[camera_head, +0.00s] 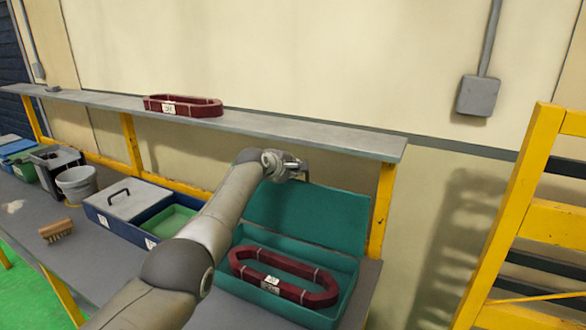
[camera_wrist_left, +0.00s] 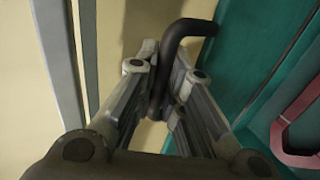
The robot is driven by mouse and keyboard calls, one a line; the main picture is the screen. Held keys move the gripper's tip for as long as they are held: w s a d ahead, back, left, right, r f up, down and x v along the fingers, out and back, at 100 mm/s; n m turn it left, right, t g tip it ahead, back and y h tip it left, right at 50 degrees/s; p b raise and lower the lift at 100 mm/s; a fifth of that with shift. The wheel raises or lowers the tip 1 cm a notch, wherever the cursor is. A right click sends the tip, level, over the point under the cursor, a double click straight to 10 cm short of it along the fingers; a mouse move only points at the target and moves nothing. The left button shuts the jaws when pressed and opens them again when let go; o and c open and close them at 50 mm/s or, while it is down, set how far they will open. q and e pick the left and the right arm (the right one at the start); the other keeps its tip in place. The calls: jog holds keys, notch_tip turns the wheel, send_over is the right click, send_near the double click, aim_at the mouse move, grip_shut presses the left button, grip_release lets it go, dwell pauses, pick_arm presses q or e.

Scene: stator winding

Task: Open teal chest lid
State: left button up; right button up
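The teal chest (camera_head: 345,268) stands on the bench at the right, with its lid (camera_head: 335,218) raised and leaning back toward the shelf. The lid's teal face also shows in the left wrist view (camera_wrist_left: 255,45). My left gripper (camera_head: 298,172) is at the top edge of the lid. In the left wrist view its fingers (camera_wrist_left: 160,75) are closed around a dark bent handle (camera_wrist_left: 185,28). A dark red oval coil (camera_head: 283,277) with pale bands and a label lies inside the chest. My forearm covers the chest's left side. My right gripper is not in view.
A grey shelf (camera_head: 300,131) runs behind the chest and bears another dark red coil (camera_head: 183,106). Left of my arm are a blue box (camera_head: 118,226), a brush (camera_head: 56,231) and a bucket (camera_head: 77,184). A yellow frame (camera_head: 520,215) stands at the right.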

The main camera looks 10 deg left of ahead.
pick_arm(q)
jog(key=o, duration=0.5)
jog(key=shift+a, duration=0.1)
jog(key=shift+s, duration=0.1)
jog(key=shift+v, duration=5.9)
